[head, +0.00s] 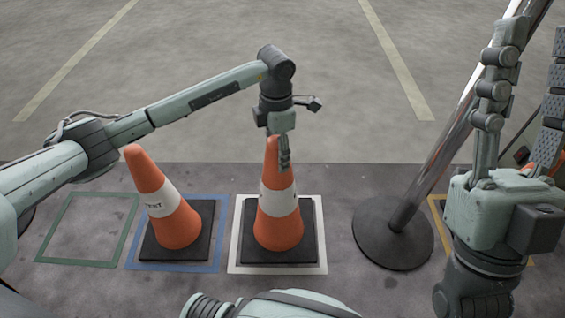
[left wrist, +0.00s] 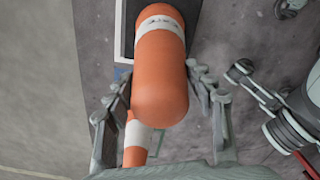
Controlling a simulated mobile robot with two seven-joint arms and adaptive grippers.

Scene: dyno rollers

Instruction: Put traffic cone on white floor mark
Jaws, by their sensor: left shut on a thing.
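An orange traffic cone (head: 277,225) with a white band and black square base stands upright inside the white floor mark (head: 235,262). Its base appears within the white outline; I cannot tell whether it fully rests on the floor. My left gripper (head: 279,155) points down and is shut on the cone's tip. In the left wrist view, the fingers (left wrist: 165,105) sit on both sides of the orange cone (left wrist: 160,75). My right gripper (head: 532,55) points up at the right, empty, with its fingers spread.
A second, tilted-looking cone (head: 176,222) stands on the blue mark (head: 135,262) to the left. A green mark (head: 75,263) farther left is empty. A metal pole with a round dark base (head: 385,245) stands to the right, before a yellow mark (head: 438,225).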

